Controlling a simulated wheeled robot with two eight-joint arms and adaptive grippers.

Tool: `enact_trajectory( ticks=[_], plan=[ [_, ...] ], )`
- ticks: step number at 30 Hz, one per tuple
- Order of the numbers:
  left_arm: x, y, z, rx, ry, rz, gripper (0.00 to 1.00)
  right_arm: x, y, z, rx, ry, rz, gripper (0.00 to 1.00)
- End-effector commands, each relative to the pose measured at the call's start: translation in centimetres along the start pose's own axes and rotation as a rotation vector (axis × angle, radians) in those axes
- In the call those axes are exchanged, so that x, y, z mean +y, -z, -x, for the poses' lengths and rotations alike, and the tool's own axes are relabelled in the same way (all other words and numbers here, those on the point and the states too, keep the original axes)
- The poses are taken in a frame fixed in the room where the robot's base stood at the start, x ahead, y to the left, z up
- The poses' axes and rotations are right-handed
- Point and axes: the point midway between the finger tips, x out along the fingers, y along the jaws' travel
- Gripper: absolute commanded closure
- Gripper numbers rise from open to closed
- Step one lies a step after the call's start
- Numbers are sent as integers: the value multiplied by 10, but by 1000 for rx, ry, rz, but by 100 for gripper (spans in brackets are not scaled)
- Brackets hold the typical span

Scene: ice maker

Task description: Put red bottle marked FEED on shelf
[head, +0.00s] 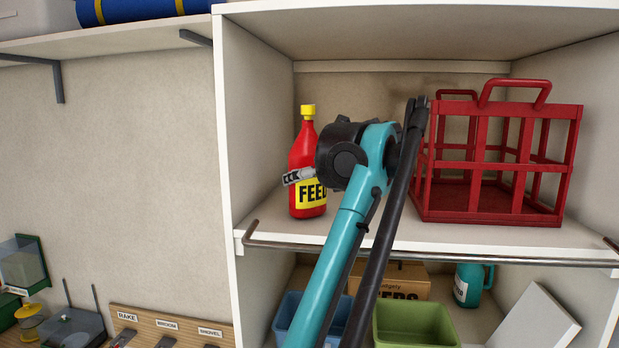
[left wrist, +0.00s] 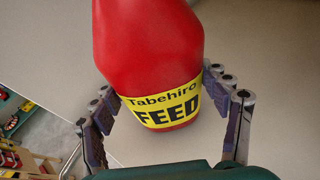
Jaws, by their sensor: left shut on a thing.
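The red bottle (head: 304,155) has a yellow cap and a yellow FEED label. In the head view it is upright inside the left part of the open shelf compartment, with its base low over the white shelf board (head: 400,229). I cannot tell whether the base touches the board. My left gripper (head: 302,177) is shut on the bottle around its label. In the left wrist view the bottle (left wrist: 150,45) is between the fingers (left wrist: 160,88), with a pale surface behind it. My right gripper is not in view.
A red crate (head: 495,214) stands on the same board to the right. A metal rail (head: 430,258) runs along the board's front. Below are a blue bin (head: 288,315), a green bin (head: 415,325) and a teal jug (head: 472,285). A long black bar crosses in front.

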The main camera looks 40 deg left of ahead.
Motion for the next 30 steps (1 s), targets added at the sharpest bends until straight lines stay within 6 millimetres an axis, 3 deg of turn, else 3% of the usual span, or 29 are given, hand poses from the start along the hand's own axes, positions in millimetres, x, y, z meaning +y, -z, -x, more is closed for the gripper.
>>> enact_trajectory(
  ticks=[7,8,10,23,30],
  plan=[
    [0,4,-2,-1,0,-1,82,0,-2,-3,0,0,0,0],
    [0,4,-2,-1,0,-1,20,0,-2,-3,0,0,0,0],
    [0,4,-2,-1,0,-1,1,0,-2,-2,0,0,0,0],
    [-1,4,3,1,1,0,1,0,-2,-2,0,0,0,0],
    [-2,5,46,0,5,-2,1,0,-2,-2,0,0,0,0]
  ],
)
